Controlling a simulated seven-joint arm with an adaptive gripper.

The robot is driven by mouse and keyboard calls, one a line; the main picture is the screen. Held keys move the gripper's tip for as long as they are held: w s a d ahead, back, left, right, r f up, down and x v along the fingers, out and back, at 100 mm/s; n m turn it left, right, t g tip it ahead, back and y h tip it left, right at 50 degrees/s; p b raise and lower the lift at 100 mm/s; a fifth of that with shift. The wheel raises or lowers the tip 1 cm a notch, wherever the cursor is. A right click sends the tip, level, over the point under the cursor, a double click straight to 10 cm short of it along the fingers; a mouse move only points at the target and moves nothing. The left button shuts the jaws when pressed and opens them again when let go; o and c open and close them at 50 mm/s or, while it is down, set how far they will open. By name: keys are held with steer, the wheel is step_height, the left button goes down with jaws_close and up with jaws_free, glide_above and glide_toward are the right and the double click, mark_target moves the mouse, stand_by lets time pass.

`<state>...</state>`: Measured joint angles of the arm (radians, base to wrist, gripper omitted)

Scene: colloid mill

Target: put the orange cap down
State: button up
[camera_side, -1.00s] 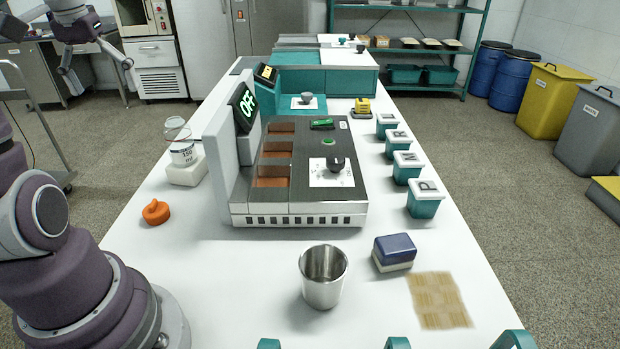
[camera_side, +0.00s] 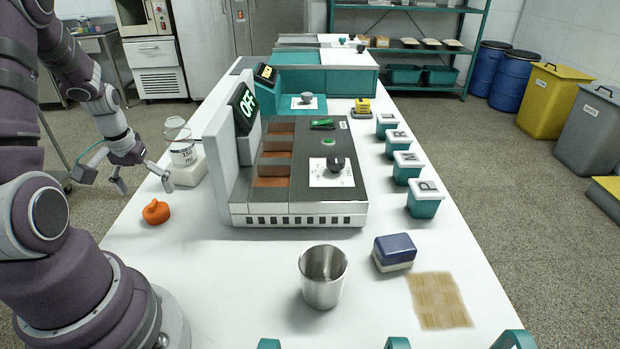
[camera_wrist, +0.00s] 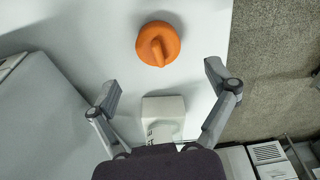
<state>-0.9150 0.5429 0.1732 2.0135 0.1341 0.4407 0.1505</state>
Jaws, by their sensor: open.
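The orange cap (camera_side: 156,212) lies on the white table, near its left edge in the side view, with its raised grip on top. In the wrist view the orange cap (camera_wrist: 158,44) sits beyond and between the open fingertips, with nothing touching it. My gripper (camera_side: 145,184) is open and empty above the table's left edge, a little behind the cap in the side view. In the wrist view the two fingers of my gripper (camera_wrist: 163,84) are spread wide.
A white container (camera_side: 182,152) stands on a white block (camera_side: 187,173) close behind my gripper. The mill (camera_side: 300,205) with its "OFF" display stands to the right. A steel cup (camera_side: 323,277) and a blue-topped block (camera_side: 394,253) are in front. The table around the cap is clear.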

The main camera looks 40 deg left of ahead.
mark_target(152, 203)
step_height(152, 203, down, 5)
steer(key=shift+w+r, duration=0.1)
steer(key=c, duration=1.2)
steer(key=shift+r, duration=0.1)
